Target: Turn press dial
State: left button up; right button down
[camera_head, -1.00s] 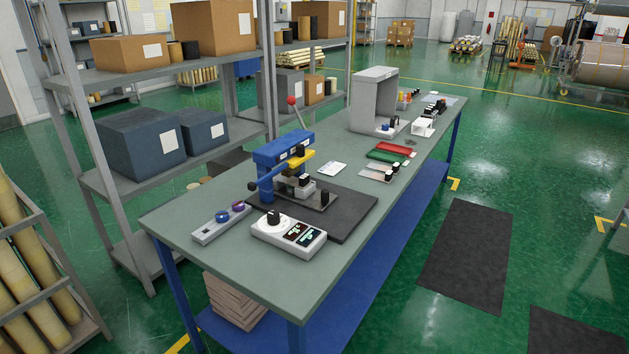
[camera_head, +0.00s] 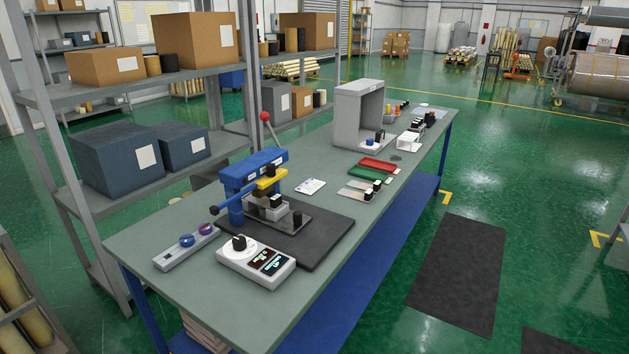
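The press dial (camera_head: 239,243) is a black knob on a round white face. It sits at the left end of a white control box (camera_head: 228,258) near the front of the table. Two dark displays (camera_head: 269,262) with lit digits are on the same box, right of the dial. The blue press (camera_head: 240,186) with a yellow arm and a red-ball lever stands behind the box on a black mat (camera_head: 325,243). Neither of my grippers shows in the head view.
The long green-grey table (camera_head: 138,246) runs away to the back right. A grey strip with round blue and purple parts (camera_head: 187,246) lies left of the box. Red and green trays (camera_head: 376,167) and a grey frame (camera_head: 359,110) stand farther back.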

aim_at(238, 242)
jog(key=i+l+u, duration=0.1)
jog(key=i+l, duration=0.25)
jog(key=i+l+u, duration=0.1)
jog(key=i+l, duration=0.3)
jog(key=i+l+u, duration=0.15)
jog(key=i+l, duration=0.15)
jog(key=l, duration=0.25)
